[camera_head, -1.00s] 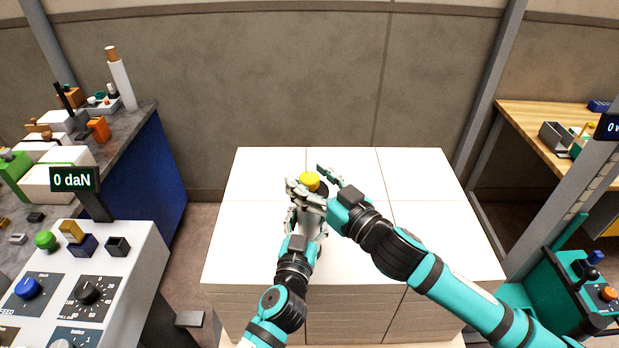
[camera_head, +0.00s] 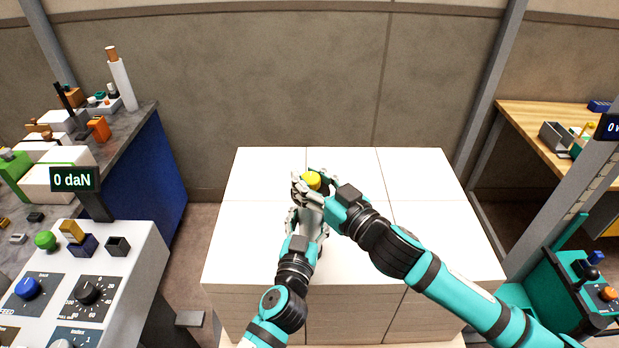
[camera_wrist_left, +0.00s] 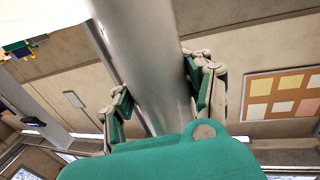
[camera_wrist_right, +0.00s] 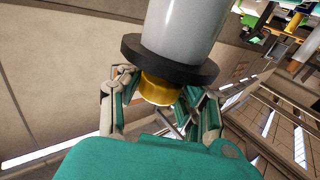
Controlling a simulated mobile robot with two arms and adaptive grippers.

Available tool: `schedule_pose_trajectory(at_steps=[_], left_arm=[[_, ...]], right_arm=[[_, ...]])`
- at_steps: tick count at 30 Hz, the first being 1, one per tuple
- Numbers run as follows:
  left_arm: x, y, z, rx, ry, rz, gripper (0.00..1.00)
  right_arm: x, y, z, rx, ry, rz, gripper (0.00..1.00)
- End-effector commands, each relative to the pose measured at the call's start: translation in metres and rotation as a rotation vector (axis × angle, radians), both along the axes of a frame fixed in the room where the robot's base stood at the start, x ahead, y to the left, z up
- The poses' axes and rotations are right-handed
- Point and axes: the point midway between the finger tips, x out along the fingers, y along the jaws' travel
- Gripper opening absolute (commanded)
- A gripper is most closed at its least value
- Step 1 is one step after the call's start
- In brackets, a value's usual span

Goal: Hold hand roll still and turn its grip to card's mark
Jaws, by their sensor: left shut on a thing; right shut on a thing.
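The hand roll is a pale grey tube (camera_wrist_left: 150,50) with a dark collar (camera_wrist_right: 170,62) and a yellow grip (camera_head: 312,180) at its upper end. It stands above the white stack. My left gripper (camera_head: 306,222) is shut on the tube below the collar, with its fingers on both sides in the left wrist view. My right gripper (camera_head: 313,190) is shut on the yellow grip, which also shows between its fingers in the right wrist view (camera_wrist_right: 160,90). The fingers partly hide the grip and collar. I cannot make out the card or its mark.
The white-topped stack (camera_head: 410,175) lies beneath both grippers, its top otherwise clear. A control panel (camera_head: 130,275) with knobs and a "0 daN" display (camera_head: 75,179) stands at left, before a cluttered bench. A wooden table (camera_head: 540,120) and teal console (camera_head: 570,290) are at right.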

Motion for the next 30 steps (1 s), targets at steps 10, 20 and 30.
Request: schedule_pose_trajectory(at_steps=[10,20,30], left_arm=[[0.0021,0.0055,-0.0007,-0.003,0.004,0.013,0.0],[0.0024,0.0063,-0.001,-0.003,0.005,0.015,0.0],[0.0026,0.0066,-0.0011,-0.003,0.006,0.015,0.0]], right_arm=[[0.0009,-0.0003,-0.0003,-0.001,-0.002,-0.041,0.0],[-0.0001,0.0008,-0.0001,0.006,0.002,-0.24,0.0],[0.0008,-0.0009,-0.0003,0.004,0.003,-0.447,0.0]])
